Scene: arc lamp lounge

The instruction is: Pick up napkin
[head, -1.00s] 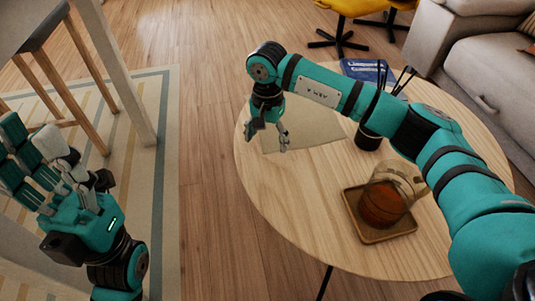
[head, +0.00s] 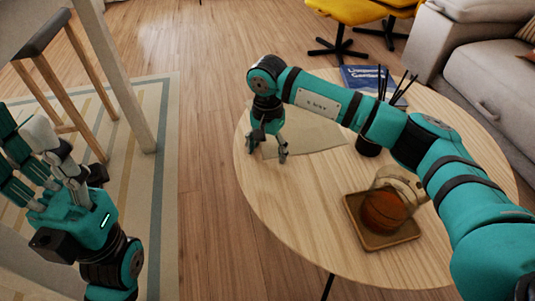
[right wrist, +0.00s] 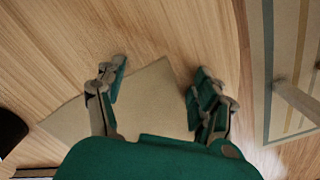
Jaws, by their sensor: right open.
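The napkin (head: 318,138) is a flat beige cloth lying on the round wooden table, near its left edge. It also shows in the right wrist view (right wrist: 152,108). My right gripper (head: 267,154) points down, open and empty, over the napkin's left end. In the right wrist view its fingertips (right wrist: 160,70) are spread on either side of one end of the napkin. I cannot tell whether they touch the table. My left gripper (head: 42,165) is at the left, away from the table; its opening is hard to judge.
On the round table (head: 290,220) are a brown tray (head: 372,241) with a glass jug (head: 385,207), a black holder (head: 368,143) with dark sticks, and a blue book (head: 362,76). A stool (head: 45,35) stands at the left and a sofa (head: 485,75) at the right.

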